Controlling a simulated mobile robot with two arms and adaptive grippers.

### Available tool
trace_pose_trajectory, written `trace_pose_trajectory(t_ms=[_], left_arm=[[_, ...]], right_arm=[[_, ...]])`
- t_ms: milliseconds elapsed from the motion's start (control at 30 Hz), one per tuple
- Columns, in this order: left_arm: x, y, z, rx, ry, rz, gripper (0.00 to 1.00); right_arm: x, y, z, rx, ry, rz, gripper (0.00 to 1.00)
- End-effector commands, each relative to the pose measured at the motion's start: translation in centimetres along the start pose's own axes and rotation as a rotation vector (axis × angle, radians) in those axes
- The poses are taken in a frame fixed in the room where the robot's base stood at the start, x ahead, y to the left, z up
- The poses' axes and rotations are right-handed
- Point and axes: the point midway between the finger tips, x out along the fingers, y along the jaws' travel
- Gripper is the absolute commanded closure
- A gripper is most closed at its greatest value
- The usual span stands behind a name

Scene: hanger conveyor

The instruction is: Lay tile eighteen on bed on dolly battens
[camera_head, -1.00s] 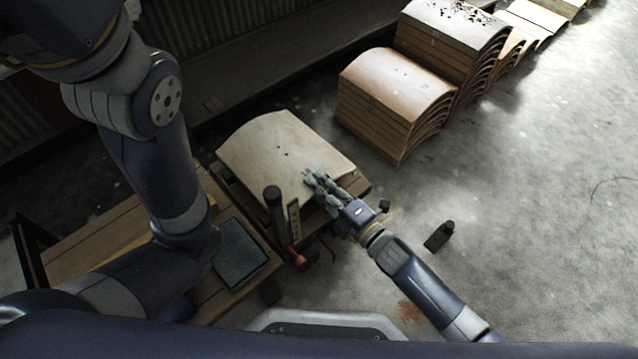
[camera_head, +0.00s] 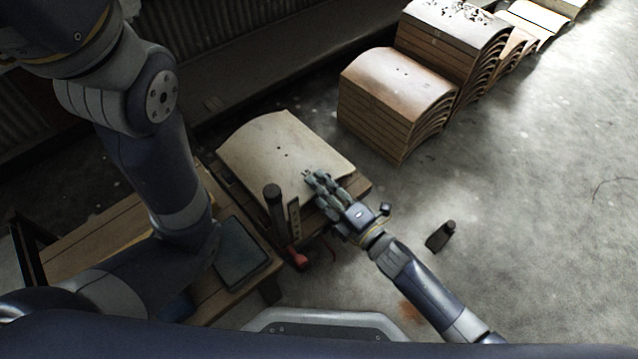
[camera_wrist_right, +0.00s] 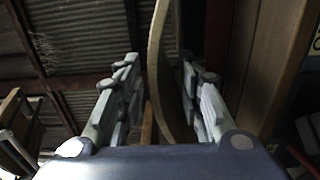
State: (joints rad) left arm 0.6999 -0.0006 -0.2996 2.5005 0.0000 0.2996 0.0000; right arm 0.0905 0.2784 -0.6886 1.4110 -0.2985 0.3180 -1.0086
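A pale, curved tile (camera_head: 275,145) with small dark holes lies on a low wooden stand (camera_head: 357,188) in the head view. I see no number on it. My right gripper (camera_head: 314,179) is at the tile's near right edge. In the right wrist view its two fingers (camera_wrist_right: 158,100) stand apart, with the thin, curved tile edge (camera_wrist_right: 155,75) between them.
Stacks of curved tiles (camera_head: 385,125) stand on the floor at the back right. A wooden bench (camera_head: 110,235) with a dark pad (camera_head: 240,252) is at left. A dark post (camera_head: 273,205) and red clamp (camera_head: 298,257) stand before the tile. A black bottle-like object (camera_head: 440,236) is on open floor.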

Motion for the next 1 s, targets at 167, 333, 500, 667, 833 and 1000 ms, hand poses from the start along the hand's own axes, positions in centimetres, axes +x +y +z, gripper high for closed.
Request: trace_pose_trajectory(t_ms=[167, 333, 500, 667, 833, 1000], left_arm=[[0.0, 0.0, 0.1, 0.0, -0.002, -0.001, 0.6], [0.0, 0.0, 0.0, 0.0, -0.001, 0.0, 0.6], [0.0, 0.0, 0.0, 0.0, 0.0, 0.001, 0.6], [0.0, 0.0, 0.0, 0.0, 0.0, 0.001, 0.6], [0.0, 0.0, 0.0, 0.0, 0.0, 0.001, 0.6], [0.0, 0.0, 0.0, 0.0, 0.0, 0.001, 0.6]], right_arm=[[-1.5, 0.3, 0.0, 0.001, 0.002, 0.008, 0.66], [-5.0, 0.3, -0.1, 0.001, 0.003, 0.012, 0.66], [-8.5, 0.5, -0.1, 0.0, 0.005, 0.017, 0.66], [-10.7, 0.6, 0.0, 0.0, 0.005, 0.021, 0.66], [-11.6, 0.7, 0.0, -0.001, 0.005, 0.023, 0.66], [-11.6, 0.8, 0.0, -0.001, 0.005, 0.024, 0.66]])
